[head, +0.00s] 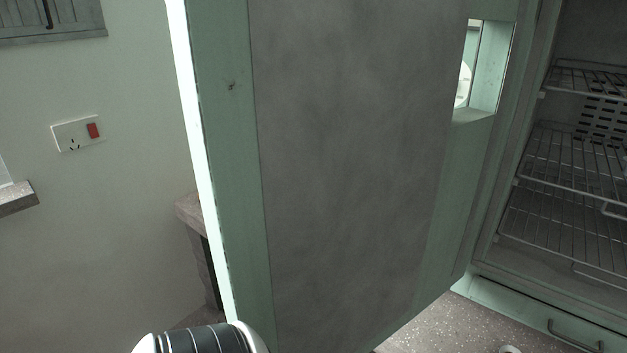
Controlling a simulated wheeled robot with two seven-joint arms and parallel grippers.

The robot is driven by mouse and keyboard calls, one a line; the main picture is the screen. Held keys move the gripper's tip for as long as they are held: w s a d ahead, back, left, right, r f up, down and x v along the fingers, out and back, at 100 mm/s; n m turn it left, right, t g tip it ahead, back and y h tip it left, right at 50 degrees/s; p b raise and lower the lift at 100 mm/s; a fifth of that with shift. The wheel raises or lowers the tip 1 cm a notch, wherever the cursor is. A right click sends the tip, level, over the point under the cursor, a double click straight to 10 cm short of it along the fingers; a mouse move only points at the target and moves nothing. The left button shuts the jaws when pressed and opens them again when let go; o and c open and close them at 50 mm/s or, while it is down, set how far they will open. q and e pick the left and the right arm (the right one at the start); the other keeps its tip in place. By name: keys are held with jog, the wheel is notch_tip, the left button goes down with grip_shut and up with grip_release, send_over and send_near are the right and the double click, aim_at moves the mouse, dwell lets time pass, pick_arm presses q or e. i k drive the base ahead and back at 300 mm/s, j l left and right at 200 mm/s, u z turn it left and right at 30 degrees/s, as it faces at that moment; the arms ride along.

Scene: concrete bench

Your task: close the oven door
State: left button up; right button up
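The oven door (350,170) stands wide open and fills the middle of the head view. It is green with a large grey inner panel and has a small window opening at its upper right. Its bright left edge is far from the oven, and its right side is beside the oven body. The oven cavity (570,230) is exposed at the right, with several wire racks inside. A white and black part of my arm shows at the bottom left, in front of the door's lower left corner. Neither gripper's fingers are in view. I cannot tell whether the arm touches the door.
A drawer with a handle (575,335) is below the cavity. Speckled floor or bench surface (440,325) shows under the door. A wall socket with a red switch (78,133) is on the left wall. A stone-like ledge (190,212) stands behind the door's left edge.

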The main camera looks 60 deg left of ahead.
aim_at(343, 189)
jog(key=k+j, duration=0.1)
jog(key=j, duration=0.35)
jog(key=j+z, duration=0.1)
jog(key=j, duration=0.35)
jog(key=k+j, duration=0.15)
jog(key=j, duration=0.25)
jog(key=k+j, duration=0.1)
jog(key=j, duration=0.35)
jog(key=k+j+z, duration=0.1)
jog(key=j, duration=0.35)
